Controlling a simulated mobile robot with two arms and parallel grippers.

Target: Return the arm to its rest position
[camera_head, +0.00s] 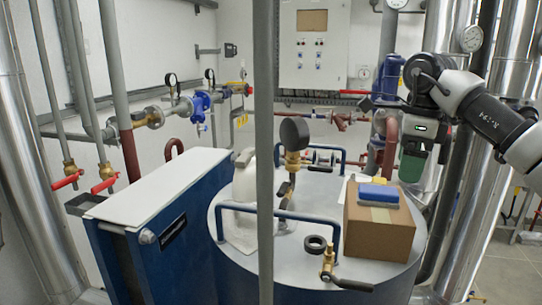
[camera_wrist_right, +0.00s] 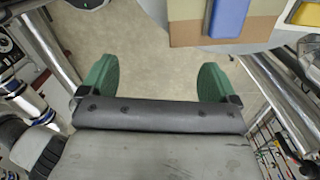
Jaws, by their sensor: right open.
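My right arm (camera_head: 490,115) comes in from the right in the head view. My right gripper (camera_head: 412,165) hangs at its end, to the right of the cardboard box and a little above its top. In the right wrist view the two green fingers of the gripper (camera_wrist_right: 157,80) are wide apart with nothing between them, and floor shows beyond. My left gripper is not in view.
A cardboard box (camera_head: 375,232) with a blue sponge (camera_head: 379,195) on top stands on the round tank (camera_head: 330,268). A gauge (camera_head: 294,134), blue rails and a valve (camera_head: 328,265) rise from the tank. Shiny pipes (camera_head: 510,60) stand close behind my right arm. A grey post (camera_head: 264,150) crosses the view.

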